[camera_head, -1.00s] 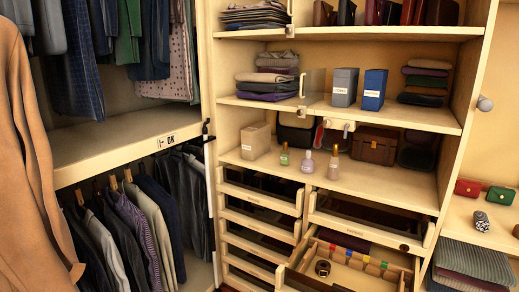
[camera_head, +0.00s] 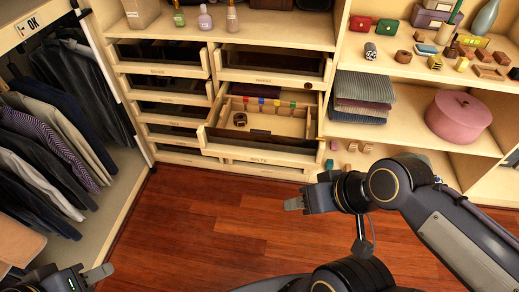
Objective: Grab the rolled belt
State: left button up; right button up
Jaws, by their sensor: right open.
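A dark rolled belt (camera_head: 240,119) lies in the left part of the pulled-out wooden drawer (camera_head: 262,143), whose front label seems to read BELTS. My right gripper (camera_head: 290,203) is open and empty above the wooden floor, in front of and below the drawer, to the right of the belt in the picture and apart from it. My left gripper (camera_head: 106,271) is at the lower left edge, far from the drawer. Only part of it shows, and I cannot tell how its fingers stand.
Small coloured blocks (camera_head: 262,102) line the back of the drawer. Hanging jackets (camera_head: 50,130) fill the left side. Folded cloths (camera_head: 362,95) and a round pink box (camera_head: 459,115) stand on the right shelves. The red-brown floor (camera_head: 190,215) before the drawers is clear.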

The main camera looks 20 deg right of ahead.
aim_at(401, 56)
jog(key=z, duration=2)
jog(key=i+z, duration=0.15)
jog(key=i, duration=1.2)
jog(key=i+l+u, duration=0.1)
jog(key=i+u, duration=0.3)
jog(key=i+l+u, duration=0.2)
jog(key=i+u, duration=0.25)
jog(key=i+l+u, duration=0.4)
jog(key=u, duration=0.4)
